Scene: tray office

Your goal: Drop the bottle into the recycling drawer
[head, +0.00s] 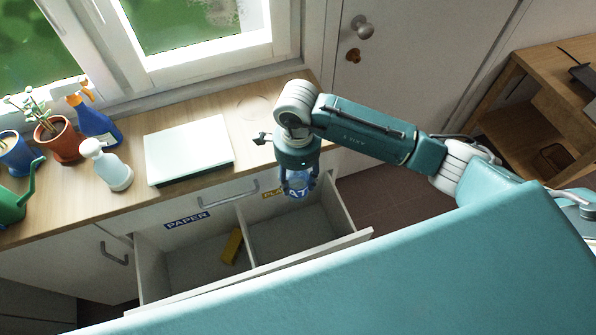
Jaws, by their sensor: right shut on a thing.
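My right gripper (297,183) points down over the right compartment of the open drawer (310,257). It is shut on a blue, clear-looking bottle (298,190), of which only a small part shows below the gripper. The drawer is split by a divider into two compartments. A blue label reading PAPER (187,220) is at the left one, and a yellow label (272,194), partly hidden by the gripper, is at the right one. A yellow item (232,245) lies in the left compartment by the divider. The right compartment's visible floor is bare. My left gripper is not in view.
The wooden counter (245,130) behind the drawer holds a white flat box (189,150), a white spray bottle (107,166), a blue spray bottle (95,122), potted plants (62,143) and a green watering can (14,203). A wooden shelf unit (545,90) stands at the right.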

